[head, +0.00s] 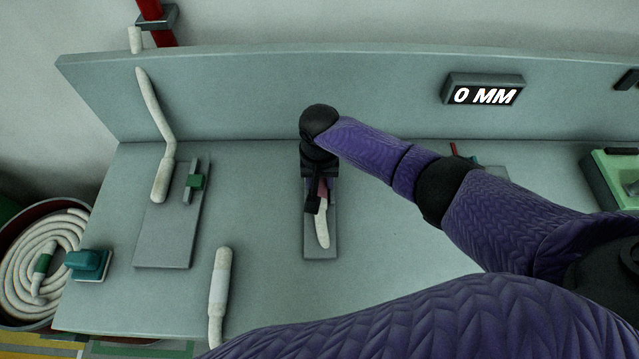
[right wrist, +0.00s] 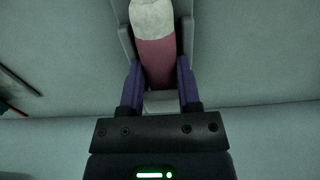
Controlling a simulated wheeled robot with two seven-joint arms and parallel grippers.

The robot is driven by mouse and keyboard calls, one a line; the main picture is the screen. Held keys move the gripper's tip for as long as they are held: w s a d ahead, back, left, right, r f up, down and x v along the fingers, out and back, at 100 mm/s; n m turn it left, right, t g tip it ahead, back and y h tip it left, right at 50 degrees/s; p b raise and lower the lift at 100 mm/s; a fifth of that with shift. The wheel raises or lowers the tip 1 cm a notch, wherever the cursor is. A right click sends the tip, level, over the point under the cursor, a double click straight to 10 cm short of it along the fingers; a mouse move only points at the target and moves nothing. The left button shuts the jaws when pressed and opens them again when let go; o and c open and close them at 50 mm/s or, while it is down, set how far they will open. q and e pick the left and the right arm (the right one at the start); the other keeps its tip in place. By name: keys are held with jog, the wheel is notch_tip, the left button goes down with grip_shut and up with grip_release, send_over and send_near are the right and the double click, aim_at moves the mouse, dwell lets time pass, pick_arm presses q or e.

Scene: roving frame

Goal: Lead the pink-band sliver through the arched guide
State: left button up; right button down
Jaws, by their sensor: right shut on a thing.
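The pink-band sliver is a soft white strand with a pink band (right wrist: 157,60). In the head view its white end (head: 321,230) lies along a narrow grey plate (head: 311,249). My right gripper (head: 317,196) is over this plate, pointing down. Its purple fingers are shut on the sliver at the pink band, as the right wrist view shows. Grey walls (right wrist: 126,45) stand on both sides of the sliver there. I cannot tell whether they belong to the arched guide; my gripper hides much of that spot. My left gripper is not in view.
White strands (head: 218,280) hang at the bench's back and front edges. A coiled strand fills a can (head: 70,320) at far left. A display (head: 483,92) reads 0 MM. A green box (head: 612,180) stands right.

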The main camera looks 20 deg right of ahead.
dwell(0.3)
grip_release()
dwell(0.3)
dwell(0.3)
notch_tip(320, 180, up, 9)
jog(key=p, duration=0.3)
jog(key=shift+r, duration=0.5)
